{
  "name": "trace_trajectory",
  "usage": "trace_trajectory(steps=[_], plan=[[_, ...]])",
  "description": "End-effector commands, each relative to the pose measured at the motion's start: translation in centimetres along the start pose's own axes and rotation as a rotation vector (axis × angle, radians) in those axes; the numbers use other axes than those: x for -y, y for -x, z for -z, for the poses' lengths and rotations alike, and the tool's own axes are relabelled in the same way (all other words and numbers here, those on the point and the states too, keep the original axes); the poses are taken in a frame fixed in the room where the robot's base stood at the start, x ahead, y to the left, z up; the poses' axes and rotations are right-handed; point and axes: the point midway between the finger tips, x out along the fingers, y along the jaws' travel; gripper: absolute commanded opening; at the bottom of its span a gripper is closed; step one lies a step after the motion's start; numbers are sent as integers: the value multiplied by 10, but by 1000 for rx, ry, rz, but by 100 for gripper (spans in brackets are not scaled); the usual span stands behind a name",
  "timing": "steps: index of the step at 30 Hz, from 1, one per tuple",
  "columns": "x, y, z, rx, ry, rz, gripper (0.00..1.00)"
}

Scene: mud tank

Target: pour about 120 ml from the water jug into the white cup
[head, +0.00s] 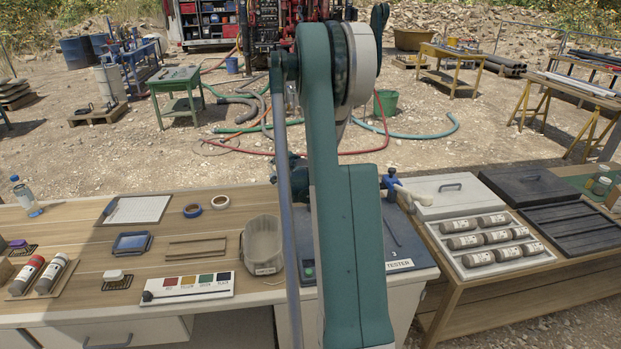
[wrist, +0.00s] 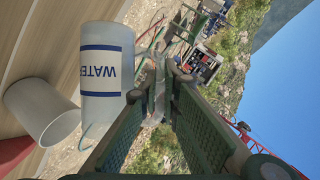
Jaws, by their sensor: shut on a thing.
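The water jug (wrist: 107,60) is a pale cylinder with a white "WATER" label between blue bands. It shows in the wrist view, to the left of my fingers. Its axis is strongly tilted against the scene's upright. My gripper (wrist: 157,92) is shut on a clear part beside the jug, apparently its handle. A pale cup (wrist: 42,110), seemingly the white cup, is below and left of the jug in the wrist view, close to it. Whether water is flowing I cannot tell. In the head view my arm hides the jug and most of my gripper.
A grey-white container (head: 262,243) stands on the wooden bench beside my arm. A tray of grey cylinders (head: 490,240) is at right.

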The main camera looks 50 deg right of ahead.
Motion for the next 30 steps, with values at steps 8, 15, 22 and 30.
trace_trajectory(steps=[8, 15, 22, 30], plan=[[-5, -4, -8, -12, 61, -25, 0], [-9, -8, -13, -24, 115, -48, 0], [-10, -8, -14, -27, 127, -53, 0], [-10, -8, -14, -27, 127, -53, 0]])
